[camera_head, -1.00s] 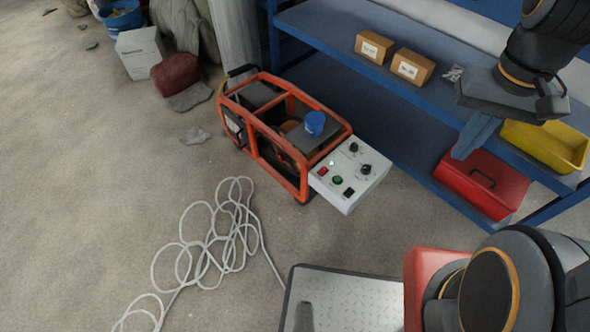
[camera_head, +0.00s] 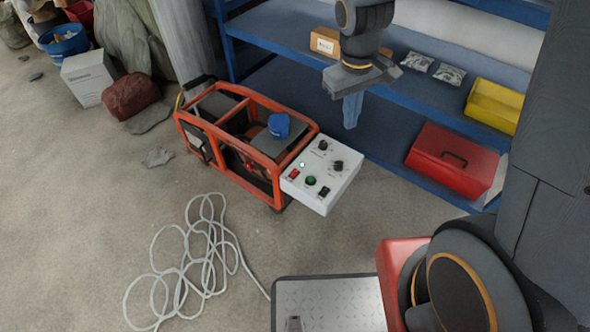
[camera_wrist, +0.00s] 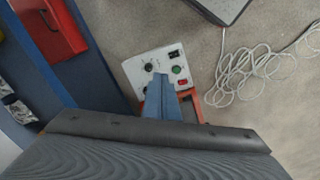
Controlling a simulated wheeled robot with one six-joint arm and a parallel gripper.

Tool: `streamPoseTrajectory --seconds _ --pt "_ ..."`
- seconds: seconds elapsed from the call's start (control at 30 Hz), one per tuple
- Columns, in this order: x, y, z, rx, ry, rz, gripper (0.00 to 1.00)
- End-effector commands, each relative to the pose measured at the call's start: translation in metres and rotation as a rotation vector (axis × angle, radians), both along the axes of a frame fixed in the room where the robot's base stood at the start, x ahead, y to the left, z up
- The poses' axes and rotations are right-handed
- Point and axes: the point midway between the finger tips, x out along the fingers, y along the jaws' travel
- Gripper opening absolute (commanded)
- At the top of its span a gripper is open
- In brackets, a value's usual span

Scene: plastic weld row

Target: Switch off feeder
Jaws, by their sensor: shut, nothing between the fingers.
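The feeder is an orange-framed machine (camera_head: 245,140) on the floor with a white control panel (camera_head: 322,172) on its right side. The panel carries black knobs, a green round button (camera_head: 310,180), a red switch (camera_head: 294,174), a black switch (camera_head: 324,191) and a small lit green lamp (camera_head: 302,165). My gripper (camera_head: 351,112) is shut and empty, pointing down, apart from the panel and beyond its right rear. In the wrist view the blue fingers (camera_wrist: 162,98) overlap the panel (camera_wrist: 140,68) and hide part of it; the red switch (camera_wrist: 182,82) and green button (camera_wrist: 177,69) show beside them.
A blue shelf (camera_head: 290,32) stands behind, with a cardboard box (camera_head: 325,41), a yellow bin (camera_head: 494,106) and a red toolbox (camera_head: 452,160). A white cable (camera_head: 190,262) lies coiled on the floor. A blue cup (camera_head: 278,125) sits on the machine.

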Motion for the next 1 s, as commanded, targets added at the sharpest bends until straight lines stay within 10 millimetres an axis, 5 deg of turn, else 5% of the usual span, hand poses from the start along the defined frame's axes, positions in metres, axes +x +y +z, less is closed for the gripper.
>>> streamPoseTrajectory --seconds 0.03,0.2,0.4,1.0 --pt "0.016 0.022 -0.033 -0.009 0.004 0.084 0.00" --pt "0.051 0.084 -0.102 -0.027 -0.006 0.313 0.00" --pt "0.066 0.129 -0.150 -0.034 -0.015 0.469 0.00" --pt "0.069 0.138 -0.167 -0.035 -0.018 0.502 0.00"
